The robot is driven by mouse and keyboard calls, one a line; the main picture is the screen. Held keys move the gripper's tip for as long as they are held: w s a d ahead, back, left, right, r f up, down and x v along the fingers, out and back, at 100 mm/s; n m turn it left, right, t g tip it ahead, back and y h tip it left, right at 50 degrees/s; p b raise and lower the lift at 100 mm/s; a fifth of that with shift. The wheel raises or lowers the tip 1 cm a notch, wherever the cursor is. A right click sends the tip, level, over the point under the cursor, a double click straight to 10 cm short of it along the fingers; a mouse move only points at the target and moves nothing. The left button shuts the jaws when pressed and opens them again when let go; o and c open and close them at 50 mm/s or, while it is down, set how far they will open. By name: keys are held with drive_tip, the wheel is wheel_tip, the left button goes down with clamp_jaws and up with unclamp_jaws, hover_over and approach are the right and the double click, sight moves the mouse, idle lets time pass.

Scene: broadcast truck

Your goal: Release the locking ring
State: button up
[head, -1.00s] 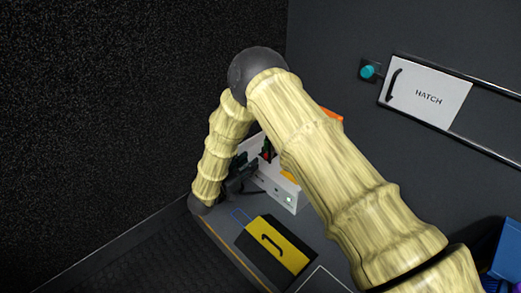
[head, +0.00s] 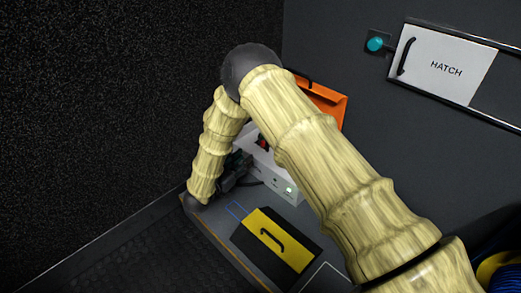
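My arm reaches across the middle of the head view and bends down to the worktop at the back. My gripper (head: 232,176) is a small dark shape at the arm's far end, beside a white box (head: 278,183). The arm partly covers it, and its fingers cannot be made out. The white box has a small green light on its front and a red and dark part on its upper side. I cannot make out a locking ring; it may be hidden behind the arm or gripper.
A black and yellow case (head: 276,246) with a handle lies on the worktop in front of the white box. An orange panel (head: 326,101) stands behind my arm. A white hatch (head: 447,67) and a teal knob (head: 376,44) are on the wall. Blue coils (head: 503,262) show at right.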

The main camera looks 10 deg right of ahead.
drive_tip(key=b+x, duration=0.5)
drive_tip(key=x, duration=0.4)
drive_tip(key=shift+w+d+f, duration=0.1)
drive_tip(key=shift+w+d, duration=0.1)
drive_tip(key=shift+d, duration=0.1)
drive_tip(key=shift+w+d, duration=0.35)
clamp_jaws()
